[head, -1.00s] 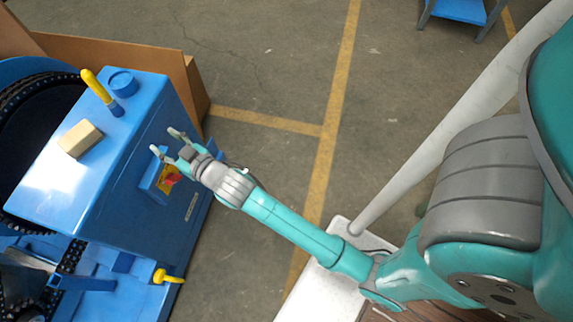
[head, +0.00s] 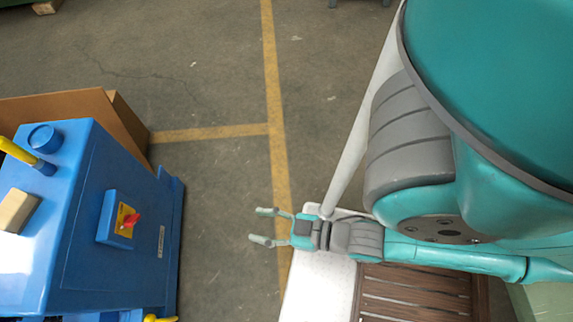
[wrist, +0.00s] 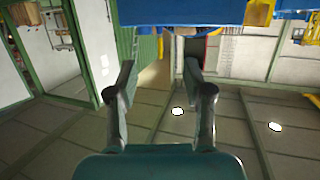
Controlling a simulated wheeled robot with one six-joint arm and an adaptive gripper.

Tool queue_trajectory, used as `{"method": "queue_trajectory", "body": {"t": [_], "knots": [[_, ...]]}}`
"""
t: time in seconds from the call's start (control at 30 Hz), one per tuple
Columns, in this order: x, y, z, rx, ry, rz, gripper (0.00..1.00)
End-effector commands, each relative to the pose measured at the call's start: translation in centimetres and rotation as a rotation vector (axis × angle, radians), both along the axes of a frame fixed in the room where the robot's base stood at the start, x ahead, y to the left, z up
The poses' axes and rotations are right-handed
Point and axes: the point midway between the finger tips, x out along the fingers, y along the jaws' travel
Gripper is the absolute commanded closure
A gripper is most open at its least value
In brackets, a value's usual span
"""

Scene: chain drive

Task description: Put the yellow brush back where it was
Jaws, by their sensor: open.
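No clearly recognisable brush shows. A yellow-handled piece (head: 18,151) leans up from a blue base on top of the blue machine (head: 85,215); I cannot tell whether it is the brush or a lever. A tan block (head: 17,210) lies on the machine top near it. My gripper (head: 264,226) is open and empty, to the right of the machine and apart from it, above the floor. In the wrist view both fingers (wrist: 160,85) are spread with nothing between them, and a blue surface crosses the top.
A red switch on a yellow plate (head: 127,220) sits on the machine's side. A brown cardboard-like panel (head: 130,125) stands behind the machine. Bare floor with yellow lines (head: 210,133) lies between machine and gripper. A slatted brown surface (head: 415,290) is below my arm.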

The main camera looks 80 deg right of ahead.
Motion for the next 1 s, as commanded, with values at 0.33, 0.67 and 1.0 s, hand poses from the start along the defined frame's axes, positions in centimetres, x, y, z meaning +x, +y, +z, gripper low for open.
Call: {"method": "queue_trajectory", "body": {"t": [0.33,0.67,1.0], "knots": [[-5.7,-0.2,3.1,0.004,0.035,-0.012,0.49],[-5.9,-0.2,3.2,0.004,0.036,-0.012,0.49],[-5.9,-0.2,3.2,0.004,0.036,-0.012,0.49]]}}
